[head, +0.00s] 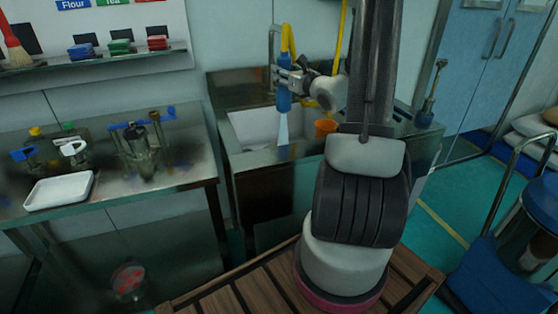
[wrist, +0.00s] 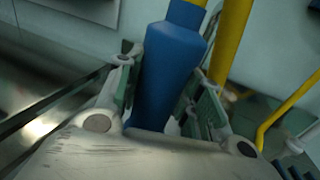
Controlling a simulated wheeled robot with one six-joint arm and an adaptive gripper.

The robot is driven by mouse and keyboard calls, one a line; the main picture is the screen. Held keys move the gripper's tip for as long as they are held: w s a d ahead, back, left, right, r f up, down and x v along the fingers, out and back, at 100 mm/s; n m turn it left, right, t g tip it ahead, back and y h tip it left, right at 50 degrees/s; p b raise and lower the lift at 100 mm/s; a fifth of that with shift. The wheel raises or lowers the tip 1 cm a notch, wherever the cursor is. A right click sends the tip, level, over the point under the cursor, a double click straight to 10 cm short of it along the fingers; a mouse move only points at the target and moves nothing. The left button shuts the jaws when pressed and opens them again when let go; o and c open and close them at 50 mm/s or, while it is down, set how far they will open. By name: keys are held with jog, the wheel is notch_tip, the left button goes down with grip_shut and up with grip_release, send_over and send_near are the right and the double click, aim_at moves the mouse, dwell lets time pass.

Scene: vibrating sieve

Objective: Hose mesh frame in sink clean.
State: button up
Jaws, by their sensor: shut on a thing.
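My gripper (head: 285,82) is shut on a blue hose nozzle (head: 284,99) and holds it upright over the sink. The nozzle also fills the middle of the wrist view (wrist: 172,75), between the two fingers. A yellow hose (head: 289,40) rises from it. A pale, cone-shaped water spray (head: 283,129) points down from the nozzle into the white basin of the metal sink (head: 245,158). No mesh frame can be made out in the basin, whose floor is largely hidden by its front edge and my arm.
An orange cup (head: 325,128) stands at the sink's right side. A metal table (head: 110,207) at the left bears a white tray (head: 60,190) and several clamp-like tools. Green floor (head: 430,205) is clear before the blue doors.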

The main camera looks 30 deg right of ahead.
aim_at(283, 92)
jog(key=shift+r, duration=0.1)
dwell(0.3)
jog(key=shift+r, duration=1.9)
jog(key=shift+f, duration=4.6)
jog(key=shift+f, duration=0.9)
